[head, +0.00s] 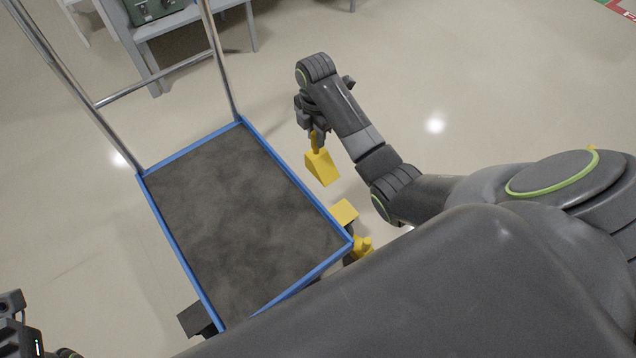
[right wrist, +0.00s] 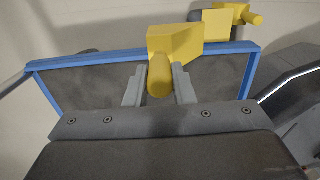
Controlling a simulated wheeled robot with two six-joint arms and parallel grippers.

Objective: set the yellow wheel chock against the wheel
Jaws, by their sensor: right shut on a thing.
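The yellow wheel chock (head: 321,167) is a wedge with a handle, held in the air beside the right edge of the cart. My right gripper (head: 314,136) is shut on its handle. In the right wrist view the chock (right wrist: 176,42) juts out beyond the two fingers (right wrist: 159,85). A dark wheel (head: 349,257) shows partly under the cart's near right corner, mostly hidden by the deck and yellow parts. The chock is apart from it. My left gripper (head: 14,310) shows only in part at the lower left, and its jaws are unclear.
The cart has a dark deck with a blue rim (head: 299,181) and a metal push handle (head: 221,62). Another yellow block (head: 343,212) and a yellow part (head: 362,246) sit by its near right corner. A grey bench (head: 178,22) stands behind. Open floor lies to the right.

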